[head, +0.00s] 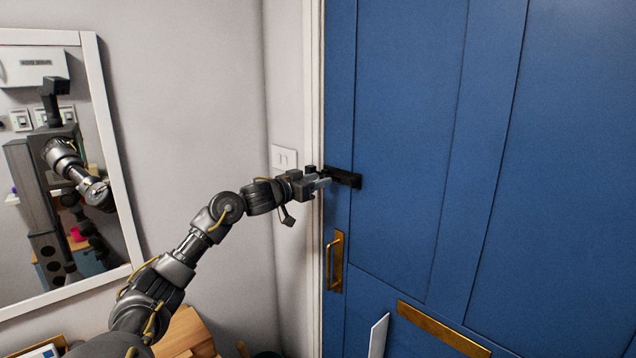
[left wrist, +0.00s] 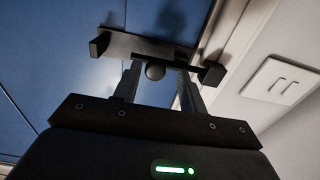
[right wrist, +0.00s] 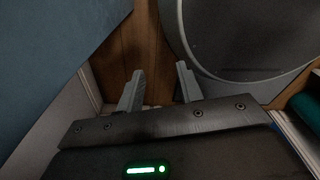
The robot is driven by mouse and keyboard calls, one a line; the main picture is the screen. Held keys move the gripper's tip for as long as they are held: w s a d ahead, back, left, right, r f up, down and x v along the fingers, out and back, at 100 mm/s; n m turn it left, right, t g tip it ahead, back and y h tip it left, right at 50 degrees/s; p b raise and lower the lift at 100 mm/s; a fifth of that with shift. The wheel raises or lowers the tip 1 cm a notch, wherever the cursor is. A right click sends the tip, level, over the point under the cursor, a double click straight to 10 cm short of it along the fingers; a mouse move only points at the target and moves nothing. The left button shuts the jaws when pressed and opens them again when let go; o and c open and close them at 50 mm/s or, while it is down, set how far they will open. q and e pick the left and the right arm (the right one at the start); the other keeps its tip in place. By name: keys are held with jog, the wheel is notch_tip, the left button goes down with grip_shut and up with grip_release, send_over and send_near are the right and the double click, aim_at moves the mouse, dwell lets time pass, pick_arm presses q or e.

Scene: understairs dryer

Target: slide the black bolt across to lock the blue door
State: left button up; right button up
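The black bolt (head: 345,178) is fixed on the blue door (head: 415,120) at its left edge, above the brass handle. My left gripper (head: 322,183) is at the bolt. A black block (left wrist: 213,74) shows at the frame end of the bolt. My right gripper (right wrist: 160,84) is open and empty, seen only in its own wrist view.
A brass handle (head: 336,262) and brass plate (head: 440,329) are on the door. A white switch (head: 285,159) is on the wall beside the frame. A mirror (head: 115,150) hangs at left. A round grey rim (right wrist: 240,85) and wooden floor (right wrist: 110,50) lie near my right gripper.

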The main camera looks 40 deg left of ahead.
pick_arm(q)
jog(key=s+a+b, duration=0.1)
jog(key=s+b, duration=0.5)
jog(key=s, duration=0.4)
jog(key=shift+s, duration=0.4)
jog(key=shift+f, duration=0.1)
